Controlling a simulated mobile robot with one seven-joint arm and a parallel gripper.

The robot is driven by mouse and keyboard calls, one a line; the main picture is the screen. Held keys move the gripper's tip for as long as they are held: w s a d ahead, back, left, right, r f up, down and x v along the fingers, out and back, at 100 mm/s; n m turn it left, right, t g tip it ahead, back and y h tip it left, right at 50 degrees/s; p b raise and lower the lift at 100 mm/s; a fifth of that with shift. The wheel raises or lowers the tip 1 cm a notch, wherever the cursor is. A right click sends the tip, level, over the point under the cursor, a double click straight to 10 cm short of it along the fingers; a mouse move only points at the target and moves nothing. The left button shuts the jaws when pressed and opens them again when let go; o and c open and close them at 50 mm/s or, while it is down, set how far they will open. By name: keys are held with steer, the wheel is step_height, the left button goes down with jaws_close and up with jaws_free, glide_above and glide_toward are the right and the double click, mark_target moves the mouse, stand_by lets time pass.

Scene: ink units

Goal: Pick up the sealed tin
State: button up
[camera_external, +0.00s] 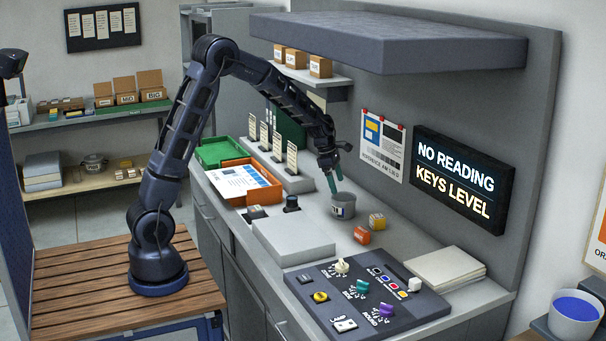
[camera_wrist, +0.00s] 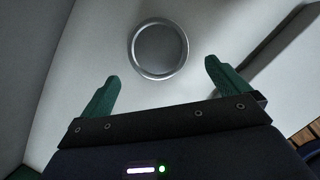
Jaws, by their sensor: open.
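A grey round tin (camera_external: 343,207) with a label on its side stands upright on the counter, near the back panel. In the wrist view I see its round grey top with a raised rim (camera_wrist: 158,48), beyond the fingertips and roughly centred between them. My gripper (camera_external: 335,180) points down just above the tin, on its left side. Its green fingers are apart and empty in the wrist view (camera_wrist: 161,72). In the external view the fingers overlap the tin's rim, so I cannot tell whether they touch it.
An orange block (camera_external: 361,236) and a yellow block (camera_external: 377,221) lie close to the tin's right. A flat grey box (camera_external: 293,240) and a control panel (camera_external: 365,300) are in front. A dark overhead shelf (camera_external: 390,42) hangs above. An orange tray (camera_external: 245,183) stands left.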

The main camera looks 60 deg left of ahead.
mark_target(341, 196)
steer(key=x, duration=0.5)
steer(key=shift+w+d+f, duration=0.1)
steer(key=shift+f, duration=0.15)
steer(key=shift+w+x, duration=0.15)
steer(key=shift+x, duration=1.15)
steer(key=shift+w+x, duration=0.1)
steer(key=shift+x, duration=1.2)
steer(key=shift+d+r, duration=0.1)
steer(key=shift+c, duration=0.2)
steer(key=c, duration=1.2)
steer(key=shift+o, duration=0.2)
